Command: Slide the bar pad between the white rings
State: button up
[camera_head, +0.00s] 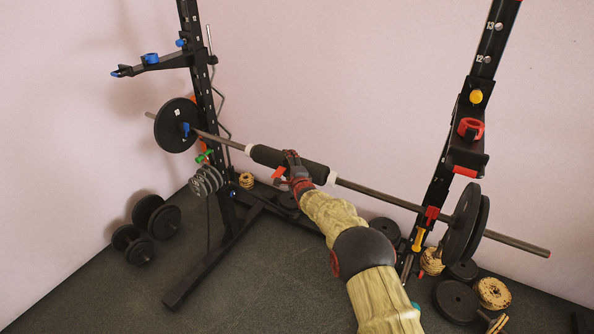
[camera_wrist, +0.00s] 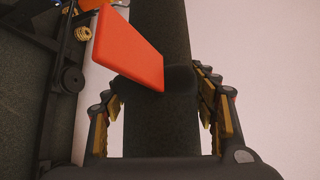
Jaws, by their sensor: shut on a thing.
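The black bar pad (camera_head: 268,156) is wrapped around the barbell's bar (camera_head: 380,195). One white ring (camera_head: 249,149) is at its left end and another white ring (camera_head: 331,178) at its right end; any small gap at either end is too fine to tell. My gripper (camera_head: 294,164) is shut on the pad near its middle. In the wrist view my fingers (camera_wrist: 160,108) straddle the dark pad (camera_wrist: 160,130), one on each side. A red flap (camera_wrist: 128,50) sticks out from the pad there, and shows in the head view (camera_head: 278,172). The rings are not in the wrist view.
The bar rests across a black rack with a left upright (camera_head: 203,90) and a right upright (camera_head: 478,80). Plates (camera_head: 176,125) are on both bar ends. Dumbbells (camera_head: 155,216) and loose plates (camera_head: 457,300) lie on the floor. The front floor is clear at left.

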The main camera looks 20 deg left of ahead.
jog(key=shift+f, duration=0.15)
jog(key=o, duration=1.7)
jog(key=shift+v, duration=6)
